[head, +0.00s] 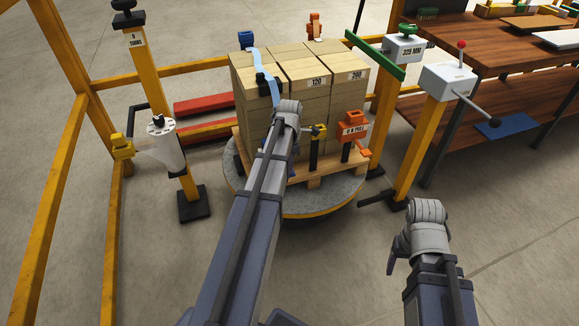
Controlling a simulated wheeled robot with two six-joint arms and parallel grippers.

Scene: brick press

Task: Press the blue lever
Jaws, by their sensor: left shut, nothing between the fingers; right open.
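A flat blue plate (507,125) shows at the right, by the end of a grey rod from a white box (447,80) on a yellow post. I cannot tell whether the plate is joined to the rod. A blue block (246,39) sits at the back of the brick stack, where a light blue strap (266,68) runs over the top. My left gripper (287,110) is at the stack's front face, shut and empty, its fingers mostly hidden by the wrist. My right gripper (428,218) is low at the right, open, over the floor and apart from the posts.
The stack (320,72) stands on a wooden pallet (312,180) on a round turntable (325,200). Orange and black clamps (354,128) are at its front. A post with a white roll (165,145) stands left. A wooden bench (500,45) is right. Floor in front is clear.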

